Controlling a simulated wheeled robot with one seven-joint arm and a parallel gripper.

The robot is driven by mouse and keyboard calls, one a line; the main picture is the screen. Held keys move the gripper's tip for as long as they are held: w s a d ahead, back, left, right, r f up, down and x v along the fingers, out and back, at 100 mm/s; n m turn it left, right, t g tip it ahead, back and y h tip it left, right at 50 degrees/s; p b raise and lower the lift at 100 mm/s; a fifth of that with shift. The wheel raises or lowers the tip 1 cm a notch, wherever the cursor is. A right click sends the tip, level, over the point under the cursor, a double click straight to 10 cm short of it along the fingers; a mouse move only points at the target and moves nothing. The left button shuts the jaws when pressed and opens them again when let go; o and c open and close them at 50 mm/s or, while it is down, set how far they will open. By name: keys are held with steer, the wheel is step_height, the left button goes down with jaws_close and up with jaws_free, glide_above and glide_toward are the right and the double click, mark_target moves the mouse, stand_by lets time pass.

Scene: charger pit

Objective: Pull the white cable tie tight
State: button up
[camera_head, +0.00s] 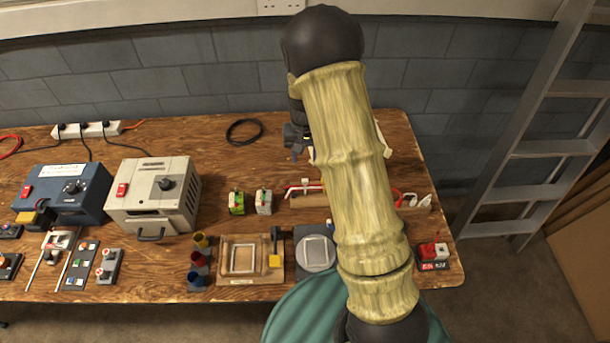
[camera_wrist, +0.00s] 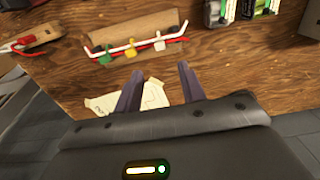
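A red and white cable bundle (camera_wrist: 125,48) runs along a brown block on the wooden table, with three ties on it. The white cable tie (camera_wrist: 159,44) is the rightmost in the wrist view; a yellow tie (camera_wrist: 132,56) and a green tie (camera_wrist: 105,58) are left of it. In the head view the white tie (camera_head: 306,183) shows at the bundle's left part, and my arm hides the middle. My gripper (camera_wrist: 158,70) is open and empty, its fingers apart above the table, short of the bundle. It is partly hidden in the head view (camera_head: 303,154).
A paper sheet (camera_wrist: 103,103) lies under my fingers. Two small blocks, one green (camera_head: 236,203) and one whitish (camera_head: 264,202), stand left of the bundle in the head view. A beige power box (camera_head: 150,200) stands further left. A black cable coil (camera_head: 244,131) lies at the back.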

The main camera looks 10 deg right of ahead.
mark_target(305, 180)
step_height(305, 180, down, 10)
steer(key=shift+f+p, duration=0.2)
steer(key=shift+p, duration=0.35)
jaws_close()
